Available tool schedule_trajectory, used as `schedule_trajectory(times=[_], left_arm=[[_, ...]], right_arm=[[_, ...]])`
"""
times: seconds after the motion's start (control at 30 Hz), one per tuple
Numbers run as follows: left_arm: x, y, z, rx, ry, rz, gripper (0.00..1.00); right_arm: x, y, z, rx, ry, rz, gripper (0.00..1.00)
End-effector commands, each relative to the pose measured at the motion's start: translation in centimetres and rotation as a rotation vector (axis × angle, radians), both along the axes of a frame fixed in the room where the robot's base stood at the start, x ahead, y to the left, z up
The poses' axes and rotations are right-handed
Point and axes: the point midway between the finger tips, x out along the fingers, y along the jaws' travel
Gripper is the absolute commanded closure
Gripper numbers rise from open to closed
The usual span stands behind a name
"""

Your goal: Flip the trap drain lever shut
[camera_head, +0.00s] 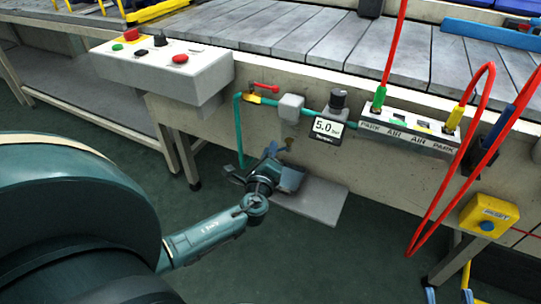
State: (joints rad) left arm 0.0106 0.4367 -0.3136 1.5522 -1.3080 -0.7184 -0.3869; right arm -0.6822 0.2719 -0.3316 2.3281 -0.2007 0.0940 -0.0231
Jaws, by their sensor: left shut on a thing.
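My left gripper (280,168) is low in front of the conveyor's side panel, just below a small grey box (290,107) on the air line. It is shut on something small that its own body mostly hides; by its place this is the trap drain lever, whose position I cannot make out. A red valve lever (264,86) with a yellow part sits higher up, left of the grey box and clear of the gripper. My right gripper is not in view.
A teal pipe (239,130) runs down left of the gripper. A gauge reading 5.0 (327,128), an air manifold (408,132) and red hoses (438,215) are at the right. A control box (160,68) juts out upper left. A grey plate (312,202) lies below the gripper.

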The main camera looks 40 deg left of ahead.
Motion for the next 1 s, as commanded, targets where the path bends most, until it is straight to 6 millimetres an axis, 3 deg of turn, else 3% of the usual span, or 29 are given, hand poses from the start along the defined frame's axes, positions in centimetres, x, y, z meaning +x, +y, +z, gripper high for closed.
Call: schedule_trajectory(times=[0.07, 0.47, 0.5, 0.53, 0.83, 1.0], left_arm=[[0.2, 0.5, -0.1, 0.004, -0.002, -0.051, 1.0], [0.4, 0.6, 0.1, 0.002, -0.001, -0.098, 1.0], [0.4, 0.6, 0.1, 0.002, -0.001, -0.098, 0.77], [0.4, 0.6, 0.1, 0.002, -0.001, -0.098, 0.75], [0.1, 0.4, 0.0, 0.0, 0.001, -0.097, 0.74], [-2.1, -0.3, 0.1, -0.001, 0.003, -0.098, 0.74]], right_arm=[[-0.1, 0.2, -0.6, 0.011, 0.001, 0.006, 0.64], [0.1, 0.3, 0.5, 0.025, -0.017, 0.017, 0.64], [0.1, 0.3, 0.5, 0.024, -0.019, 0.017, 0.64], [0.1, 0.3, 0.5, 0.024, -0.019, 0.017, 0.64], [0.2, 0.3, 0.4, 0.023, -0.017, 0.014, 0.64], [0.2, 0.3, 0.7, 0.016, -0.02, 0.01, 0.64]])
